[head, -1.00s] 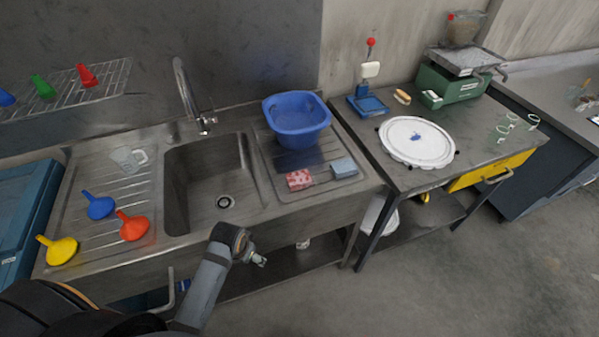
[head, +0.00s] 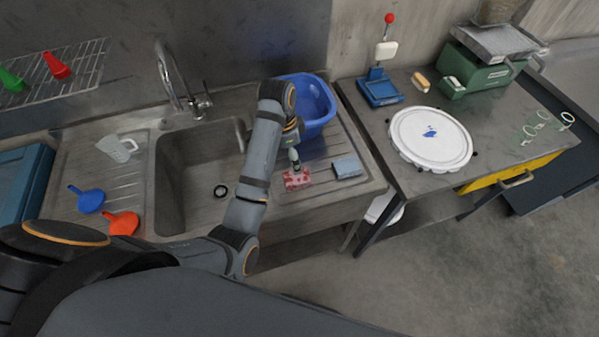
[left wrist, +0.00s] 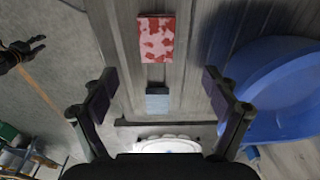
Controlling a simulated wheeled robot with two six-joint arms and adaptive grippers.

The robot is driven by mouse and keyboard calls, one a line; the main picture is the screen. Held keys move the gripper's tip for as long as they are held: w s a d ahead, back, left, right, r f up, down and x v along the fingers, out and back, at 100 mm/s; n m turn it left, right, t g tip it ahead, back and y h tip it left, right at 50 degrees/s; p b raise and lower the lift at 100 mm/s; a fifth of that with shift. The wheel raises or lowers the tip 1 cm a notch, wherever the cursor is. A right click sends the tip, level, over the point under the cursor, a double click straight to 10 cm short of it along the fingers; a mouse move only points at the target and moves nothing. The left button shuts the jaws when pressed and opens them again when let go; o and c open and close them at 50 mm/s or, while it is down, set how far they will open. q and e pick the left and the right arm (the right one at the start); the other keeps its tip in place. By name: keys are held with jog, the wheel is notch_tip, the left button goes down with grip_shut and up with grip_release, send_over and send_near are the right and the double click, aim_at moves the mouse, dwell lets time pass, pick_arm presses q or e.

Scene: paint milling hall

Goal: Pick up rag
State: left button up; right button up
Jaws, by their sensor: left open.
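A folded red-and-white blotched cloth (head: 297,179), apparently the rag, lies flat on the sink's right drainboard. In the left wrist view the cloth (left wrist: 156,39) lies at the top centre, beyond the fingertips. My left gripper (head: 295,163) is above it, pointing down; in the left wrist view its fingers (left wrist: 158,82) are wide apart with nothing between them. The gripper hides part of the cloth in the head view. A dark claw-like shape (left wrist: 20,52) at the left wrist view's left edge may be my right gripper; its jaw state is unclear.
A blue basin (head: 318,103) stands close behind my left gripper. The sink bowl (head: 188,205) is to the left. A bench with a round white lid (head: 431,139) stands to the right.

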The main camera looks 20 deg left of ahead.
aim_at(297, 177)
pick_arm(q)
jog(key=f+b, duration=0.1)
jog(key=s+f+b, duration=0.1)
jog(key=shift+d+f+b, duration=0.1)
jog(key=shift+f+b, duration=0.15)
jog(key=shift+b, duration=0.05)
jog(key=f+b, duration=0.2)
jog(key=shift+w+d+f, duration=0.15)
jog(key=shift+w+f, duration=0.15)
jog(key=shift+w, duration=0.2)
jog(key=shift+d+f+p, duration=0.2)
jog(key=shift+f+p, duration=0.35)
jog(key=shift+f, duration=0.05)
notch_tip(297, 177, down, 3)
jog(key=shift+d+r+p, duration=0.15)
jog(key=shift+p, duration=0.15)
jog(key=shift+w+f, duration=0.1)
jog(key=shift+f, duration=0.45)
jog(key=c, duration=1.1)
pick_arm(e)
jog(key=f, duration=0.3)
jog(key=shift+s+a+f, duration=0.1)
jog(key=shift+s+f, duration=0.1)
jog(key=shift+s, duration=0.2)
pick_arm(q)
jog(key=shift+r, duration=0.1)
jog(key=shift+c, duration=0.2)
